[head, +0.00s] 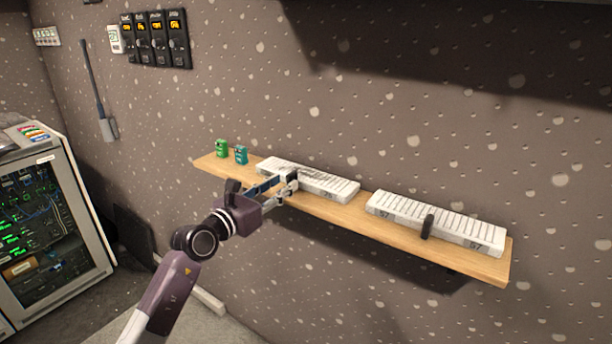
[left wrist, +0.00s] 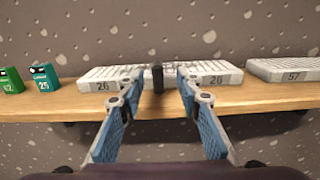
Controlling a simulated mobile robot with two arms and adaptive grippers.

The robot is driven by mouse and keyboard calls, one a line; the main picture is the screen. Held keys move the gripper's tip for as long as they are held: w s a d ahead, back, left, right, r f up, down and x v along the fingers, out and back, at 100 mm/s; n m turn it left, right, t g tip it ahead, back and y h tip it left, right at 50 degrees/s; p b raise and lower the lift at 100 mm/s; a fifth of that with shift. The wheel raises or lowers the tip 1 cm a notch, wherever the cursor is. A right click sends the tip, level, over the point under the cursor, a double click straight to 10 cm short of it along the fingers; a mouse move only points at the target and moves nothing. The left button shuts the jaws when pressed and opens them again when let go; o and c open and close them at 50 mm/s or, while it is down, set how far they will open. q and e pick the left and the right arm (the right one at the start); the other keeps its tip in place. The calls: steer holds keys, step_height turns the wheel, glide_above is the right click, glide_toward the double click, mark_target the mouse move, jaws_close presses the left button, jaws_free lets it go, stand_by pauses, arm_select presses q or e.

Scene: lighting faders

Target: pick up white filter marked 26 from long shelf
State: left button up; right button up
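The white filter marked 26 (left wrist: 112,77) lies flat on the long wooden shelf (head: 398,237), with a dark upright handle (left wrist: 158,78) at the middle of its front in the left wrist view. In the head view the filter (head: 337,186) is partly hidden behind my left gripper (head: 292,183). In the left wrist view my left gripper (left wrist: 158,84) is open, its blue-padded fingers on either side of the handle. I cannot tell whether they touch it. My right gripper is not in view.
A white filter marked 57 (head: 395,208), with a dark handle (head: 428,227), lies to the right on the same shelf. A green block (head: 222,149) and a teal block (head: 241,155) stand at its left end. An equipment rack (head: 85,200) stands at far left.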

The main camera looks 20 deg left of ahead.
mark_target(287, 179)
arm_select(q)
steer(key=p+x, duration=0.1)
steer(key=x, duration=0.3)
steer(key=shift+w+a, duration=0.15)
steer(key=shift+w, duration=0.05)
steer(key=shift+w+d, duration=0.2)
steer(key=shift+w, duration=0.15)
steer(key=c, duration=0.7)
jaws_close()
steer(key=shift+r, duration=0.1)
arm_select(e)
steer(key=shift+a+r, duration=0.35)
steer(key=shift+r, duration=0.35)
